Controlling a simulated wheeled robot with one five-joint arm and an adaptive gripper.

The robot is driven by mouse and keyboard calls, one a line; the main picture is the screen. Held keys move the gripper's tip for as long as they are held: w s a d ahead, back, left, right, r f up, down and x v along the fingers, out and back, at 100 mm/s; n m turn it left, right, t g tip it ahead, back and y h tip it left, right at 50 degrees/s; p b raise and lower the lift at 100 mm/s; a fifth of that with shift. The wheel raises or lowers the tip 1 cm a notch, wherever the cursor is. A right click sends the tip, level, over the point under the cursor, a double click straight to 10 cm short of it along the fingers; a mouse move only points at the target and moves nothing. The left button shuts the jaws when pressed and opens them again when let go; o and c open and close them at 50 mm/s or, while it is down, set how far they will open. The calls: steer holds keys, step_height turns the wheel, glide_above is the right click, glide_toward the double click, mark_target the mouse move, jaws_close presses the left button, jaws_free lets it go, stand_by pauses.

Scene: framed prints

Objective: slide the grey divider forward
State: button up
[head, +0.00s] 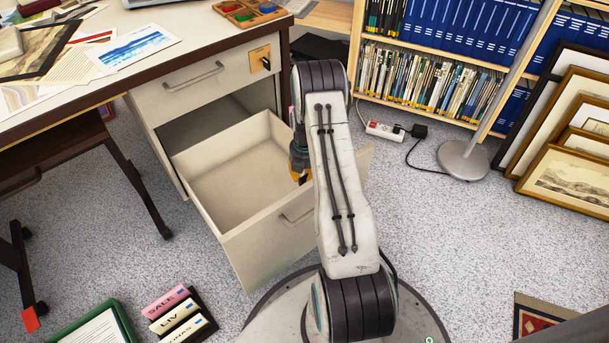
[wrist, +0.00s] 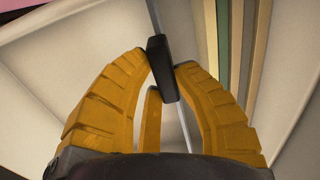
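The grey divider (wrist: 153,14) shows in the wrist view as a thin upright panel seen edge-on, with a dark block (wrist: 163,74) on its top edge. My gripper (wrist: 163,62) has its yellow fingers closed in on this block, one tip on each side and seemingly touching it. In the head view my gripper (head: 299,174) is down at the right part of the open drawer (head: 262,253), mostly hidden behind my arm. The divider is hidden there by my arm.
Several coloured upright folders or sheets (wrist: 238,50) stand right of the divider in the wrist view. The drawer's left part is empty. The desk (head: 186,30) stands above it, and a box of labelled tabs (head: 183,314) lies on the floor in front.

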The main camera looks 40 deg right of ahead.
steer(key=o, duration=0.5)
steer(key=shift+o, duration=0.2)
step_height(320, 180, up, 12)
stand_by(0.4)
stand_by(0.5)
